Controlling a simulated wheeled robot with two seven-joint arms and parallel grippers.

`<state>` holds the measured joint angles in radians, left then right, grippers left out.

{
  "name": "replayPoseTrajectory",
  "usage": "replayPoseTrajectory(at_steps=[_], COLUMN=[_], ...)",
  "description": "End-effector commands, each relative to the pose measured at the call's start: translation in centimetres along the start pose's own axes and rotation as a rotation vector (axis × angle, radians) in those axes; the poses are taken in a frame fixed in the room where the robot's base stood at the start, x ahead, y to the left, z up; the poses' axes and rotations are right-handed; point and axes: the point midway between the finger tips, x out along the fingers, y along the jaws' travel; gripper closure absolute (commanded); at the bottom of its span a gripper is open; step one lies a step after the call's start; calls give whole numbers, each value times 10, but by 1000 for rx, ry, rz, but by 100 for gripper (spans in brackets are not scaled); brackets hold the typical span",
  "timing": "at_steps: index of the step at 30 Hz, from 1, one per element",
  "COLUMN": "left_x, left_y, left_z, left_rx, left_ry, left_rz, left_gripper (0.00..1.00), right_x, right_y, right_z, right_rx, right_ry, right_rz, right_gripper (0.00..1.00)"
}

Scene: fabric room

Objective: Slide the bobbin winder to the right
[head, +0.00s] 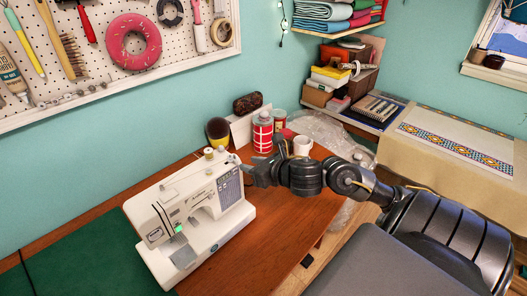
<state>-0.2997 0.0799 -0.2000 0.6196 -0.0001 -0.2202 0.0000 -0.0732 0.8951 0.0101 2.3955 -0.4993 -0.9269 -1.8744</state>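A white sewing machine (190,215) stands on the wooden table. Small spool-like parts (210,153) stand at the right end of its top. The bobbin winder is too small to tell apart from these parts with certainty. My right gripper (243,168) reaches in from the right, beside the machine's upper right end and close to those parts. I cannot tell whether it touches them, or whether its fingers are open or shut. My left gripper is not in view.
Behind the machine stand a dark round brush (217,132), a red and white can (263,133) and a white mug (302,145). A green mat (75,258) lies at the left.

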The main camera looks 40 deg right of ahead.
Motion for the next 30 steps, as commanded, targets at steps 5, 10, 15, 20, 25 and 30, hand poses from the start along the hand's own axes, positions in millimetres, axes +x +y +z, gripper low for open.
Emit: replayPoseTrajectory(at_steps=[5, 10, 15, 20, 25, 30], left_x=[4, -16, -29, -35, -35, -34], left_y=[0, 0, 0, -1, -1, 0], left_z=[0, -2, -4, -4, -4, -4], left_rx=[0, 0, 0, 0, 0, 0], left_ry=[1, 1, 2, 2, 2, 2], left_rz=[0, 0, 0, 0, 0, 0], left_gripper=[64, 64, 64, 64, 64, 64], right_x=[-31, -46, -56, -61, -62, -62], right_y=[0, 3, 2, 0, 0, 0], right_z=[-2, 3, 3, 1, 0, 0], right_rx=[-6, 8, 6, 3, 1, 1], right_ry=[2, 5, 3, 2, 1, 1], right_rz=[0, 9, 7, 2, 0, 0], right_gripper=[69, 69, 69, 69, 69, 69])
